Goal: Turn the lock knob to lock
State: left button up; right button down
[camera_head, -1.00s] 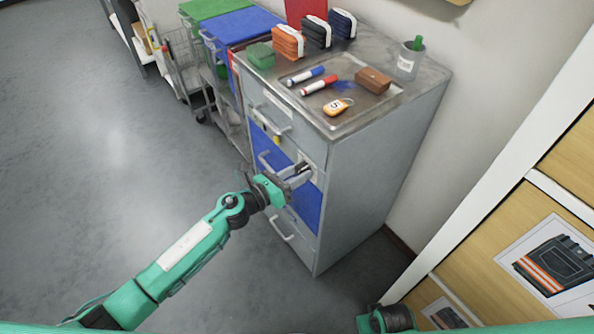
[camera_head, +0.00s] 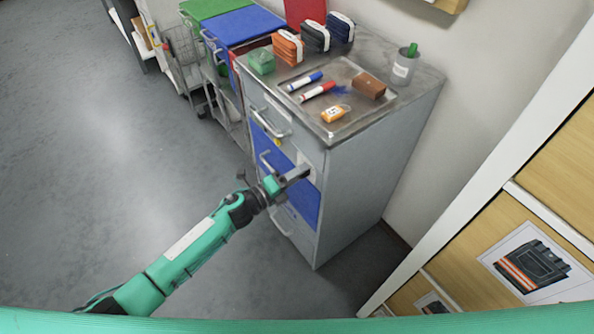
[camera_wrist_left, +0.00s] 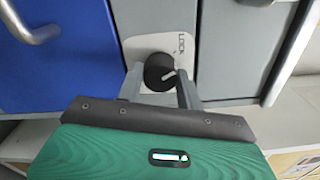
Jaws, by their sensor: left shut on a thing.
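The lock knob (camera_wrist_left: 157,70) is round and black with a pale pointer mark, on a light plate (camera_wrist_left: 186,45) printed "LOCK" in the left wrist view. The mark slants toward the right finger. My left gripper (camera_wrist_left: 159,74) has one finger on each side of the knob and is shut on it. In the head view my left gripper (camera_head: 301,173) is at the blue drawer's right edge on the grey cabinet (camera_head: 365,175), and it hides most of the knob. My right gripper is not in view.
A drawer handle (camera_wrist_left: 38,30) stands out left of the knob; it also shows on the blue drawer front (camera_head: 308,205). The cabinet top holds a tray (camera_head: 375,108) with markers, pouches and a cup (camera_head: 404,66). Open floor lies left; wooden panels stand right.

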pick_arm(q)
jog(key=shift+n+p, duration=0.65)
jog(key=shift+n, duration=1.05)
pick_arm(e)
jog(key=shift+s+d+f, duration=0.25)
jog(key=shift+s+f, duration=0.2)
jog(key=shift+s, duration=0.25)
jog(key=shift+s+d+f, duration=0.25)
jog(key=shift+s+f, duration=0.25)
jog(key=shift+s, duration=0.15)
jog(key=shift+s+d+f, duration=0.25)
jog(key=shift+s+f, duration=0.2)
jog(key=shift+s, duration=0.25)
pick_arm(q)
jog(key=o, duration=1)
jog(key=shift+a, duration=0.1)
jog(key=b+v, duration=0.1)
jog(key=v, duration=1.2)
jog(key=shift+s+a, duration=0.25)
jog(key=shift+a, duration=0.05)
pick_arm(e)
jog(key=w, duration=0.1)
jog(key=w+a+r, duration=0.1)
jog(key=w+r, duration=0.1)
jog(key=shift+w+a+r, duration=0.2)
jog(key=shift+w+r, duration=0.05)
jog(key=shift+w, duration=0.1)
